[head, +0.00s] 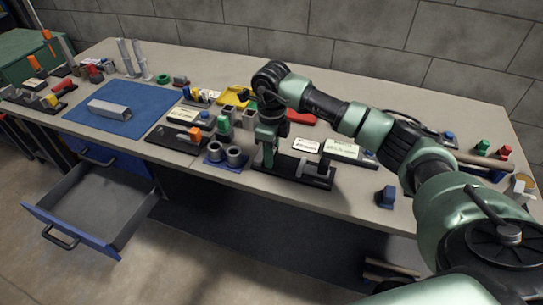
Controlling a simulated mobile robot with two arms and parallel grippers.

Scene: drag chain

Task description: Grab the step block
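My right gripper (267,155) points down at the left end of a black fixture (290,177) near the bench's front edge. The fingertips are small and dark here, so I cannot tell if they are open or shut, or whether anything is between them. No part is clearly recognisable as the step block. A dark upright piece (322,167) stands at the fixture's right end, apart from the gripper. A small dark blue block (387,196) stands alone on the bench to the right. My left gripper is not in view.
A grey metal bar (108,109) lies on a blue mat (143,97). An open, empty drawer (95,205) juts out at lower left. Bare bench (350,195) lies right of the fixture.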

